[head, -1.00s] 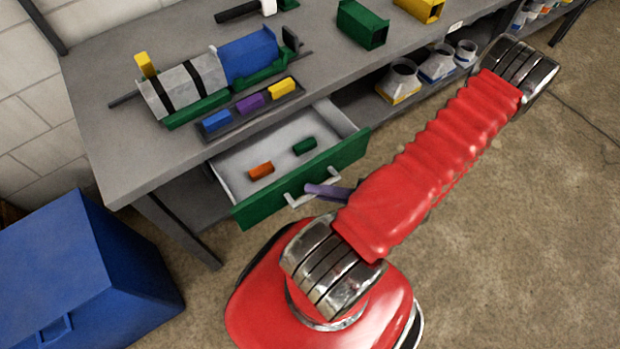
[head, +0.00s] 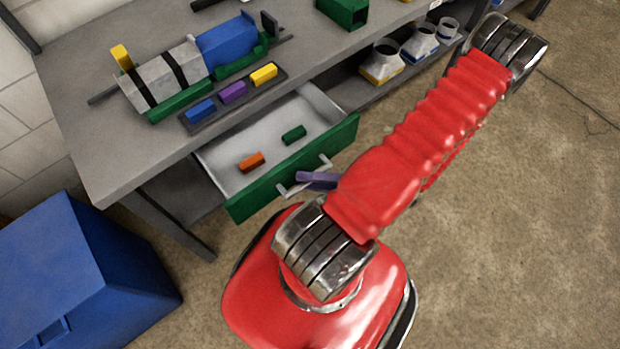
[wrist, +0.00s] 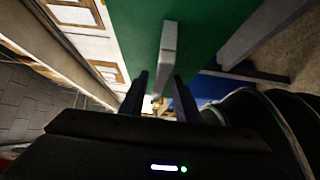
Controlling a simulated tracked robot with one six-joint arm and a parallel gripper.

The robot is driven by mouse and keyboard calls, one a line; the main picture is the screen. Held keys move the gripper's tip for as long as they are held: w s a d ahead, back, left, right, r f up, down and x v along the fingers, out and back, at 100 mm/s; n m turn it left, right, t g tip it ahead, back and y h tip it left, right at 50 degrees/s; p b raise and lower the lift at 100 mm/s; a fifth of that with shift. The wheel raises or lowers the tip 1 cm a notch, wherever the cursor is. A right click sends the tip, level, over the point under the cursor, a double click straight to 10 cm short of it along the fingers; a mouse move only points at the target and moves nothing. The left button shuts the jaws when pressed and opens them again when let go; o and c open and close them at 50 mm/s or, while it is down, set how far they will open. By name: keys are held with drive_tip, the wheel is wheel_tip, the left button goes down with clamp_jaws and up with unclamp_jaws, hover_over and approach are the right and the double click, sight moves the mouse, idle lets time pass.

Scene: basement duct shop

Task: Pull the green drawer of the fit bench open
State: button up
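The green drawer (head: 290,166) of the fit bench (head: 100,160) stands well out from under the bench top, with its grey inside showing. A green block (head: 294,134) and an orange block (head: 252,161) lie in it. Its pale bar handle (head: 288,189) is on the green front, and it also shows in the wrist view (wrist: 168,45). My gripper (head: 308,179) is at the handle, partly hidden behind my arm.
A blue bin (head: 65,270) stands on the floor at the left. The bench top carries a clamped blue and grey duct piece (head: 225,50) and a tray of coloured blocks (head: 235,94). Duct fittings (head: 383,62) sit on the lower shelf. The floor (head: 500,240) at the right is clear.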

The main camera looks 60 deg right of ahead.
drive_tip(key=shift+d, duration=0.1)
drive_tip(key=v, duration=1.3)
drive_tip(key=shift+s, duration=0.4)
drive_tip(key=shift+d, duration=0.1)
